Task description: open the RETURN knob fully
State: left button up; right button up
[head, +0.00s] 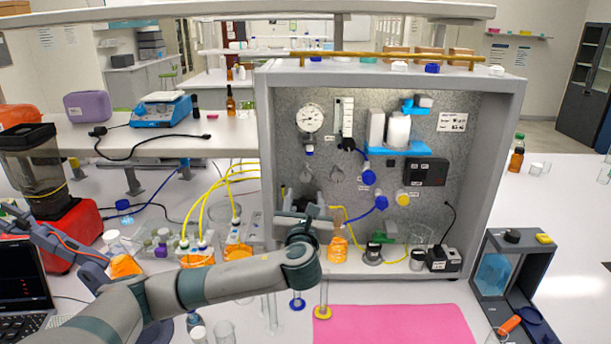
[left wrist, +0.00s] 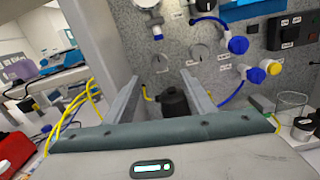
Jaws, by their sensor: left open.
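The labels are too small to read, so I cannot tell which is RETURN. My left gripper (head: 305,207) reaches in at the panel's lower left. In the left wrist view my left gripper (left wrist: 162,82) is open, with a black capped part (left wrist: 173,102) showing between its fingers. My right gripper is not in view.
The rig's side wall (left wrist: 112,40) stands close left of my left gripper. An orange-filled flask (head: 338,248) and a glass beaker (head: 420,235) stand on the rig's floor. Yellow tubes (head: 205,200) run left of it. A pink mat (head: 390,325) lies in front.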

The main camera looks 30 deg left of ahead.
aim_at(306, 178)
pick_arm(q)
jog(key=p+x, duration=0.3)
jog(key=x, duration=0.6)
jog(key=shift+w+a+r, duration=0.1)
jog(key=shift+w+a+p, duration=0.3)
jog(key=shift+w, duration=0.25)
jog(key=c, duration=1.1)
